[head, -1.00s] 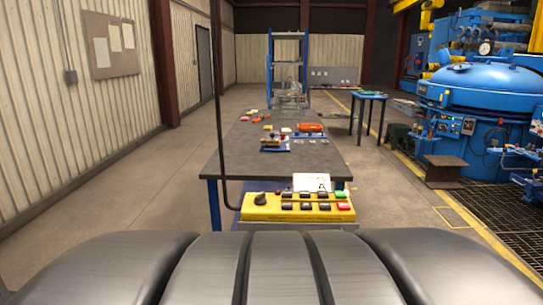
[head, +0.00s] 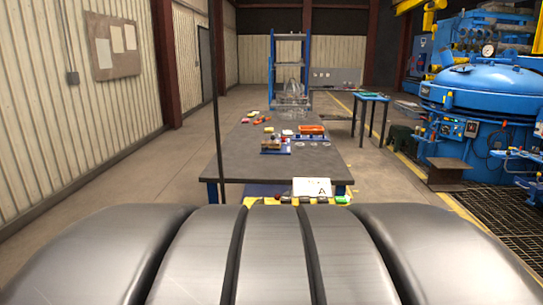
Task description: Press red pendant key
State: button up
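The yellow pendant (head: 253,201) is at the near end of the table, low in the head view. My gripper is not in view.
A blue furnace vessel (head: 485,90) and a small blue table (head: 371,97) stand right. Floor at left is clear.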

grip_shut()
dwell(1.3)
